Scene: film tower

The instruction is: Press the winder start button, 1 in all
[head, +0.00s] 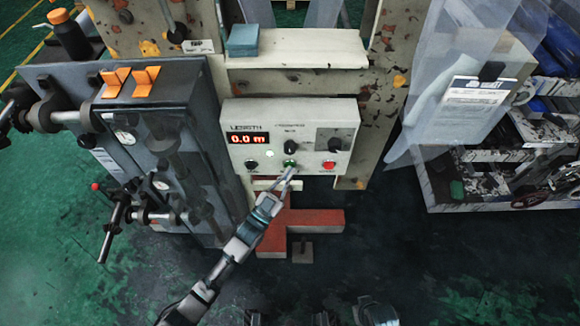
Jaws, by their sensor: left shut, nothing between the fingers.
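The winder control panel (238,111) is a pale box on the machine frame, with a red display reading 0.0 m under the word LENGTH. A green button (290,163) sits in its lower row, between a dark button (252,165) on the left and a red button (328,165) on the right. My left gripper (287,176) is shut and empty, its fingertips just below the green button. I cannot tell whether they touch it. My right gripper is not in view.
A grey cabinet (190,100) with orange switches, a gauge and protruding valve handles stands at the left. A red metal foot (318,219) lies below the panel. A clear plastic sheet with a paper label (478,97) hangs at the right, near a loaded shelf (470,196).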

